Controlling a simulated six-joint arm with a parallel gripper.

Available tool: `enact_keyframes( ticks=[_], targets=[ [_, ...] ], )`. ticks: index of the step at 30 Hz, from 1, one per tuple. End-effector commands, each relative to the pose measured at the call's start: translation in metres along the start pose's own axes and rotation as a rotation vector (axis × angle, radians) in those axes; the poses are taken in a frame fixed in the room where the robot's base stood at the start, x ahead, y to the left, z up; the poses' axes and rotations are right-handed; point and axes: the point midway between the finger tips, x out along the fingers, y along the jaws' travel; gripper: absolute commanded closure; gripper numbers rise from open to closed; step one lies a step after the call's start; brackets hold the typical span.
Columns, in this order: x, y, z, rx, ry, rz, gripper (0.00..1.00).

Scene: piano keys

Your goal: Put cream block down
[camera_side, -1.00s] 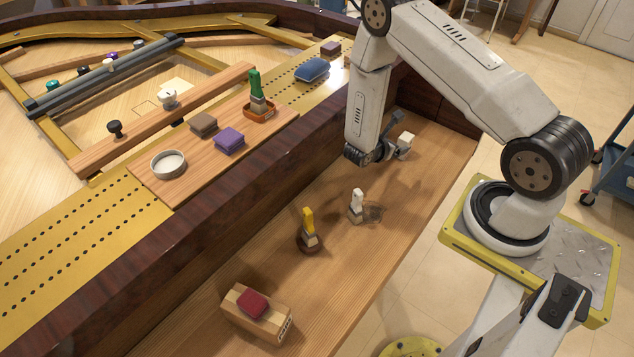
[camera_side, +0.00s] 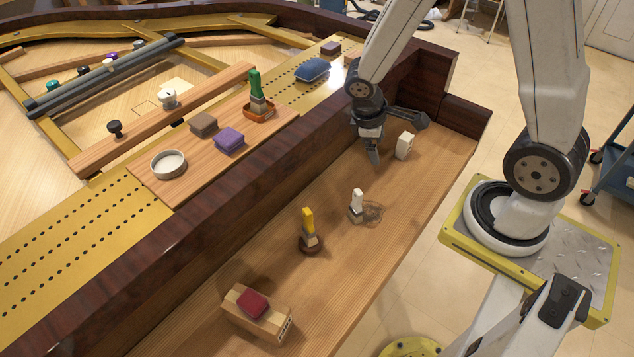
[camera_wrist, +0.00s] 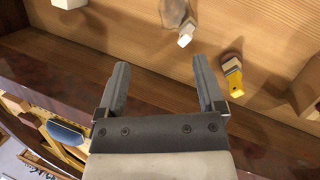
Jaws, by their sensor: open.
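The cream block (camera_side: 404,146) stands on the wooden shelf toward its far right end, apart from my gripper. In the wrist view a pale block (camera_wrist: 69,3) shows at the top left edge, partly cut off. My gripper (camera_side: 374,158) is to the left of the block and above the shelf, pointing down. In the wrist view its two fingers (camera_wrist: 160,85) are spread with nothing between them.
A white-handled brush (camera_side: 356,205) and a yellow-handled brush (camera_side: 309,230) stand on the shelf (camera_side: 345,270). A box with a red sponge (camera_side: 253,303) is nearer. A dark wooden wall (camera_side: 225,200) runs behind the shelf.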

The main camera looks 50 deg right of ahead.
Motion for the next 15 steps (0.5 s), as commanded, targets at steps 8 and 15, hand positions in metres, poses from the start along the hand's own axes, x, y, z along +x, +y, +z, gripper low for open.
enact_keyframes(
  ticks=[8, 15],
  targets=[
    [-0.051, -0.037, -0.009, 0.253, 0.259, -0.125, 0.12],
    [-0.075, -0.051, -0.013, 0.391, 0.394, -0.194, 0.12]
  ],
)
